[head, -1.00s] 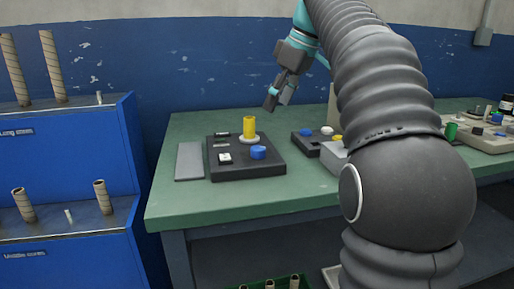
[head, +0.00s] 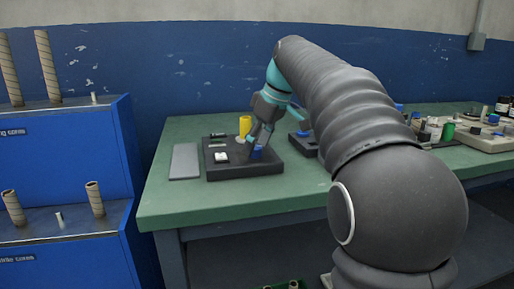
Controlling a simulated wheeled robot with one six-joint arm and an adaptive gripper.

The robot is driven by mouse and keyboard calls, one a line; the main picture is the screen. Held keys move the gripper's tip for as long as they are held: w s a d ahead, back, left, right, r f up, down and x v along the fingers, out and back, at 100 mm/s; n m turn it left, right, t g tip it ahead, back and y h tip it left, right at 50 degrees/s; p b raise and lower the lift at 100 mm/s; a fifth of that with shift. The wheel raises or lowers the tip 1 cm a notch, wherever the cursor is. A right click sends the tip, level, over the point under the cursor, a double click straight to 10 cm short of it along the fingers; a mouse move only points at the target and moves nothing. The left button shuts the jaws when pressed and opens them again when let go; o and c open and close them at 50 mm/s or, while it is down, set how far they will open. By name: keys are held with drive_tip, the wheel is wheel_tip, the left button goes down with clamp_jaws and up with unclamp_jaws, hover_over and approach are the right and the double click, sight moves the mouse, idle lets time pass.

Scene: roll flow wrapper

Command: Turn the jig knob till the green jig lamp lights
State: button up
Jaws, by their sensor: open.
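The dark jig box (head: 240,171) sits on the green table, with a blue knob (head: 257,153) at its right front. A yellow cylinder (head: 245,124) stands on a pale base at the back of the box. A white switch (head: 221,157) is at the left front. My gripper (head: 258,148) is open and points down at the blue knob, its fingers overlapping the knob in the picture. I cannot tell whether they touch it. The gripper hides part of the knob and of the box's right back. I see no lit green lamp on the box.
A grey plate (head: 184,162) lies left of the box on the green table (head: 220,205). A second dark box (head: 303,143) is close on the right, partly behind my arm. Blue racks (head: 70,165) with upright cores stand at the left.

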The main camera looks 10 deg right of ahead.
drive_tip(key=shift+w+a+f, duration=0.1)
drive_tip(key=shift+f, duration=0.2)
drive_tip(key=c, duration=1.1)
drive_tip(key=shift+c, duration=0.2)
drive_tip(key=shift+m, duration=0.4)
drive_tip(key=shift+a+r+m+t+h+p, duration=0.1)
drive_tip(key=shift+m+t+h+p, duration=0.3)
drive_tip(key=shift+m, duration=0.8)
drive_tip(key=shift+m+h+p, duration=0.5)
drive_tip(key=shift+m+h, duration=0.1)
drive_tip(key=shift+m, duration=0.9)
